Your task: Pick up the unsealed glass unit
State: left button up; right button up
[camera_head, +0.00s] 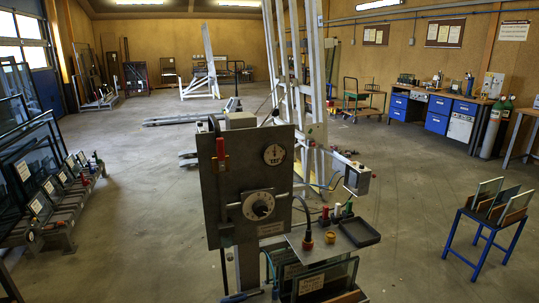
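Several glass units show, and I cannot tell which one is unsealed because the labels are too small to read. Some glass panes (330,277) stand upright at the bottom centre, below the control panel, with a small label (311,285) in front of them. Several small panes (489,190) lean on a blue stand (478,215) at the right. More panes stand in a long rack (62,212) at the left, with a row of pale labels (37,206) along its front. Neither of my grippers is in view.
A grey control panel (233,185) with a dial and gauge stands at centre, with a small shelf and tray (359,232) beside it. A tall tilting frame (296,70) rises behind. Blue-drawer workbenches (437,115) line the right wall. Floor (420,205) is clear right of centre.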

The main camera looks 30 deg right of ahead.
aim_at(486, 190)
jog(key=z, duration=2.55)
jog(key=i+j+z, duration=0.15)
jog(key=i+z, duration=0.3)
jog(key=i, duration=0.65)
jog(key=i+z, duration=0.1)
jog(key=i, duration=1.35)
jog(key=i+u, duration=0.15)
jog(key=i, duration=0.55)
jog(key=i+l+u, duration=0.15)
jog(key=i, duration=0.5)
jog(key=i+l+u, duration=0.15)
jog(key=i+u, duration=0.25)
jog(key=i, duration=1)
